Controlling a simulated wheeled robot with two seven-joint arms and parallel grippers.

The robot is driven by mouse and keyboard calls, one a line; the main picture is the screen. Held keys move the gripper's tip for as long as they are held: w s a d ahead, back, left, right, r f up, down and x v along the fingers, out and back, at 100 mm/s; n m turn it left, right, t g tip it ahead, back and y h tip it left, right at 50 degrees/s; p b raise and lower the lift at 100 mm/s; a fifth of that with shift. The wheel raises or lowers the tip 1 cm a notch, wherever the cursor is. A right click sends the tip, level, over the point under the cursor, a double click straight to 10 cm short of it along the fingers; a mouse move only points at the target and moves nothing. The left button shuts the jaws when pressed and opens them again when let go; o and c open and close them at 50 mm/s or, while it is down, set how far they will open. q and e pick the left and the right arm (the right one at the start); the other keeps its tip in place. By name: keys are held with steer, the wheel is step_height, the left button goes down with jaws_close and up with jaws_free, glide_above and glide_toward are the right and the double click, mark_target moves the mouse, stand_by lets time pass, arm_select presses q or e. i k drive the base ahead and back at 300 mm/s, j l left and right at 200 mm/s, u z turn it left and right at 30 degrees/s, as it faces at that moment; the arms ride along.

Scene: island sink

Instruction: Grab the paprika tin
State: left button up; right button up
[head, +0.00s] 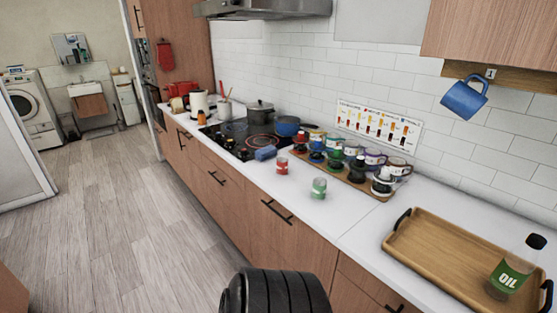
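Two small tins stand apart on the white counter in front of the spice-and-mug board: a red tin (282,166) and, to its right and nearer, a pale green tin (319,188). Their labels are too small to read, so I cannot tell for certain which is paprika; red would fit it. Both stand upright with nothing touching them. Neither of my grippers is in view. A black ribbed part at the bottom middle looks like part of my own body, well short of the tins.
A wooden board (385,195) holds several mugs and dark-lidded jars behind the tins. Right, a wooden tray (430,247) holds an oil bottle (511,275). Counter between tins and tray is clear.

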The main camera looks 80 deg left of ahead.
mark_target(282, 162)
steer(key=u, duration=2.55)
steer(key=i+j+z, duration=0.15)
steer(key=j+z, duration=0.2)
steer(key=i+j+z, duration=0.1)
steer(key=j+z, duration=0.65)
steer(key=i+j, duration=0.05)
steer(key=j, duration=0.05)
